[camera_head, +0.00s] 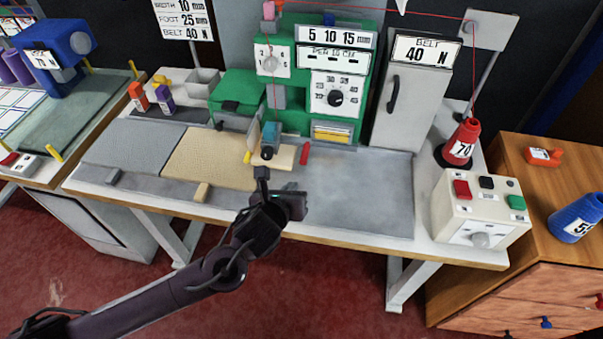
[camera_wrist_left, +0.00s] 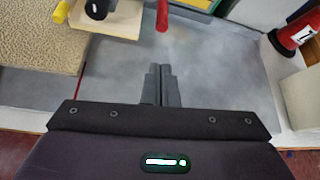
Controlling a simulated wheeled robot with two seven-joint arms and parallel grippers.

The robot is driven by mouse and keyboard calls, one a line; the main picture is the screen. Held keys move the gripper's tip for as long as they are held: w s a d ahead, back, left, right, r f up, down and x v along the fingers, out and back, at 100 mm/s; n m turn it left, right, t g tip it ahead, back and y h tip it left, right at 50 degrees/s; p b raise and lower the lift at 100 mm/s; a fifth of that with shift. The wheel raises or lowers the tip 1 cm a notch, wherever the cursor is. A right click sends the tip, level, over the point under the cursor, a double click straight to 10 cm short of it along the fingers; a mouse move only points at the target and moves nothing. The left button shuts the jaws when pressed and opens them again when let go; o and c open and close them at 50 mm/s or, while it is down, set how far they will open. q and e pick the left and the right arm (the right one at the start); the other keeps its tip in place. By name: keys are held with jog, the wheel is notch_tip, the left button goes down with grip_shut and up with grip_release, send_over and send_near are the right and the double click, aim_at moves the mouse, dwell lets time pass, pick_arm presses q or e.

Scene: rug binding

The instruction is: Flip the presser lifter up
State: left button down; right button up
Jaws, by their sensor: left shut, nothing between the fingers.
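The green sewing machine (camera_head: 248,89) stands at the back middle of the white table. A red lever (camera_head: 304,153), which looks like the presser lifter, sticks out low at the right of the needle area and points down toward the front. It also shows at the top of the left wrist view (camera_wrist_left: 162,15), ahead of the fingers. My left gripper (camera_head: 262,174) is shut and empty, in front of the machine and to the lower left of the red lever, apart from it. In the left wrist view its fingertips (camera_wrist_left: 160,70) are together over the grey surface. My right gripper is out of view.
A teal presser part (camera_head: 270,137) and a yellow lever (camera_head: 247,157) are close beyond my gripper. A beige rug (camera_head: 205,157) lies to the left. A red thread cone (camera_head: 463,142) and a button box (camera_head: 480,210) stand right. The grey plate (camera_head: 365,190) is clear.

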pick_arm(q)
jog(key=x, duration=1)
jog(key=shift+p, duration=0.4)
jog(key=shift+r, duration=0.15)
